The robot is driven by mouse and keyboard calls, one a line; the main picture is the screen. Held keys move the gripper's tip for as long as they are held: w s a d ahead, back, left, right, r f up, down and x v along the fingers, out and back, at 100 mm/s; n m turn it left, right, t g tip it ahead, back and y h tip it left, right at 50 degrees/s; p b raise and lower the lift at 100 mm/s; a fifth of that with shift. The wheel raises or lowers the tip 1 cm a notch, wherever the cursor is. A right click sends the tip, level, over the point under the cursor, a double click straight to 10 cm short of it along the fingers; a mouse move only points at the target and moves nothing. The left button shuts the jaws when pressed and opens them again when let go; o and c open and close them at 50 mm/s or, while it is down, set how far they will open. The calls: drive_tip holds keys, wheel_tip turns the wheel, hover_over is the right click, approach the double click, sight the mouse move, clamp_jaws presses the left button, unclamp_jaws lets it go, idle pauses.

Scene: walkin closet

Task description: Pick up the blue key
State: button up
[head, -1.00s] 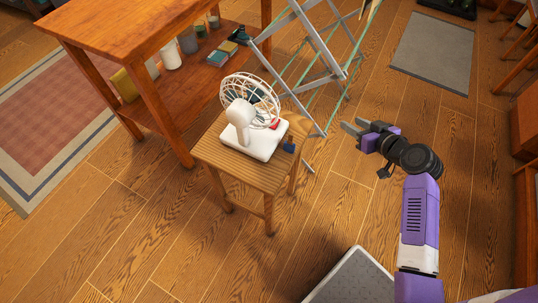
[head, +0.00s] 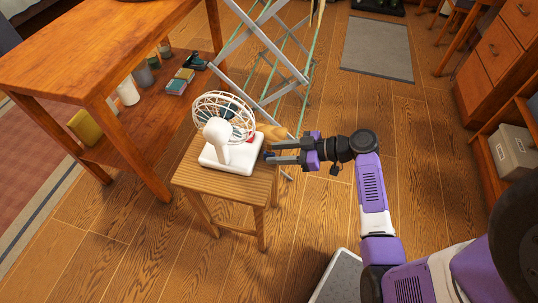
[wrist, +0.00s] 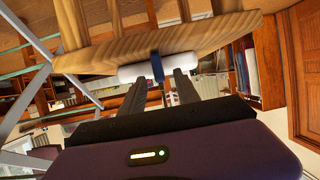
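The blue key (wrist: 157,67) shows in the wrist view as a small upright blue piece at the edge of the wooden stool (wrist: 100,60). My gripper (wrist: 161,78) is open, with one finger on each side of the key in that view; I cannot tell whether either touches it. In the head view my gripper (head: 270,153) reaches left to the right edge of the stool (head: 225,185), beside the white fan (head: 228,150). There the key is mostly hidden by the fingers.
The fan's white base (wrist: 190,70) is close behind the key. A grey folding rack (head: 265,60) stands behind the stool, and a wooden table (head: 90,50) with a loaded lower shelf stands to the left. Drawers (head: 500,50) are at the right.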

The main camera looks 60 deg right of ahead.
drive_tip(key=shift+x, duration=1.35)
clamp_jaws()
